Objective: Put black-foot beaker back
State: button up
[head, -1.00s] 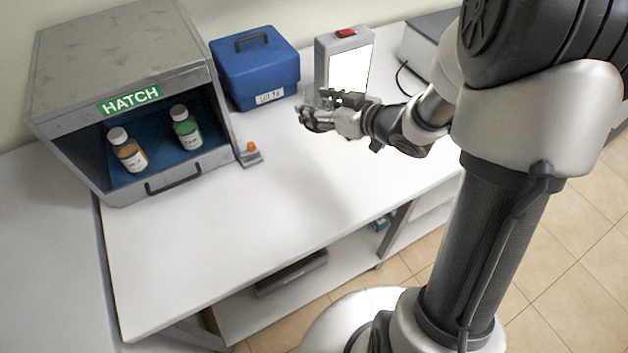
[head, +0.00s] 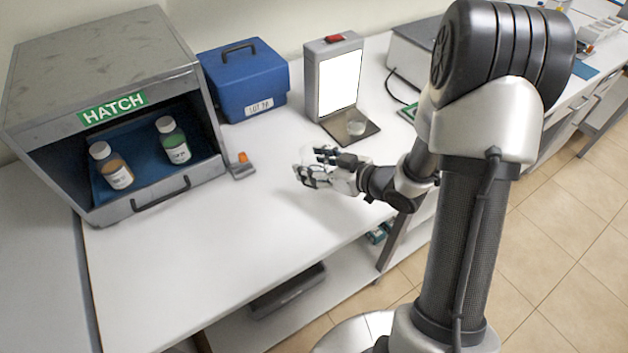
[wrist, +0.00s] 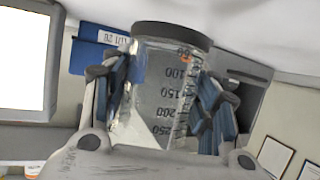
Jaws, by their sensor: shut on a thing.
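The black-foot beaker (wrist: 158,105) is a clear glass with black volume marks and a dark foot. It fills the middle of the wrist view, which is upside down, so its dark foot is at the top. My gripper (head: 312,168) is shut on it, with blue-padded fingers on both sides of the glass. In the head view the gripper is over the white bench, in front of the light panel, and the held beaker is barely visible.
The hatch (head: 100,60) stands at left with two capped bottles inside. A blue case (head: 243,82) and the light panel (head: 338,80) stand along the back. A small orange-topped grey piece (head: 243,168) lies beside the hatch. The front of the bench (head: 230,245) is clear.

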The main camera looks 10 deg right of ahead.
jog(key=shift+f+b, duration=0.85)
jog(key=shift+f, duration=1.3)
jog(key=shift+f, duration=0.15)
jog(key=o, duration=1.2)
jog(key=shift+c, duration=0.2)
